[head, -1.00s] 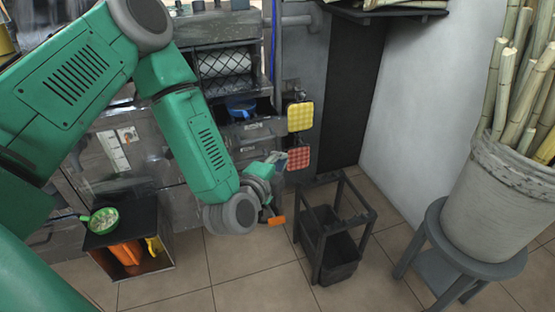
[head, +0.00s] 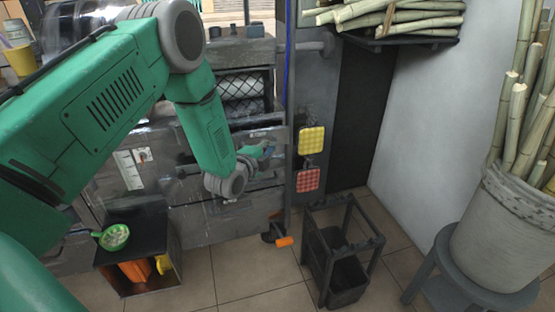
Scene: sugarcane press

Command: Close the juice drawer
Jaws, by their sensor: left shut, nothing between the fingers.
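The grey metal press (head: 195,222) stands at the back left. The juice drawer (head: 272,134) appears as a metal front below the mesh window, partly hidden by my left arm; I cannot tell whether it is fully in. My left gripper (head: 264,150) is shut and empty, right at this front; whether it touches is not clear. The inside of the drawer is not visible. My right gripper is not in view.
A black rack (head: 342,250) stands on the tiled floor, with an orange-handled thing (head: 284,241) left of it. A stool (head: 455,270) carries a bucket of cane (head: 505,225). Yellow (head: 311,140) and red (head: 308,179) pads hang beside the press. A low box (head: 137,235) stands left.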

